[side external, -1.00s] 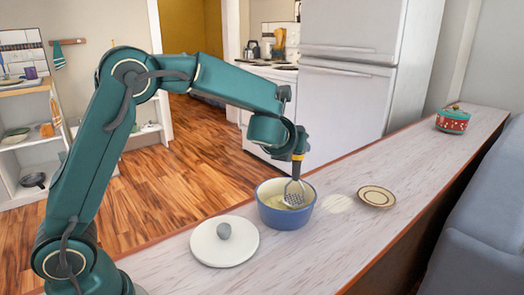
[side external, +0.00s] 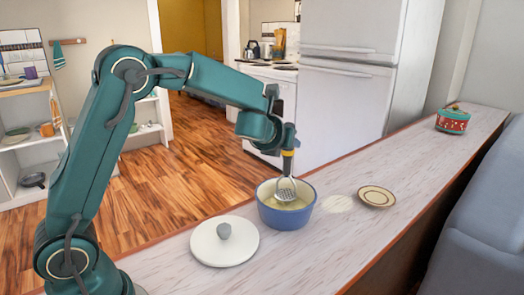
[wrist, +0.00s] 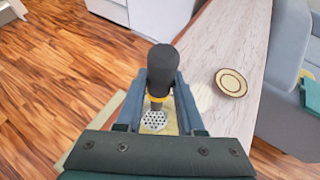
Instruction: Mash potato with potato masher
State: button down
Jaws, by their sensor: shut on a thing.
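The blue pot (side external: 286,217) stands on the counter and holds pale yellowish potato (side external: 298,205); its texture is too small to tell. My gripper (side external: 288,147) is above the pot, shut on the upper part of the potato masher. The masher's perforated metal head (side external: 286,189) hangs nearly upright within the pot's opening, low near the potato; I cannot tell if it touches. In the wrist view, the masher's black handle (wrist: 162,68) with a yellow band sits between my fingers, with the head below.
A white lid with a grey knob (side external: 224,241) lies on the counter left of the pot. A small cream plate (side external: 376,196) lies to the right. A red pot with a teal lid (side external: 453,120) stands at the far end.

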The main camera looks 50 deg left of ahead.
dwell(0.4)
jog(key=shift+f, duration=1.35)
jog(key=shift+r, duration=1.4)
jog(key=c, duration=1.1)
grip_release()
jog(key=shift+c, duration=0.2)
grip_shut()
jog(key=shift+s, duration=0.1)
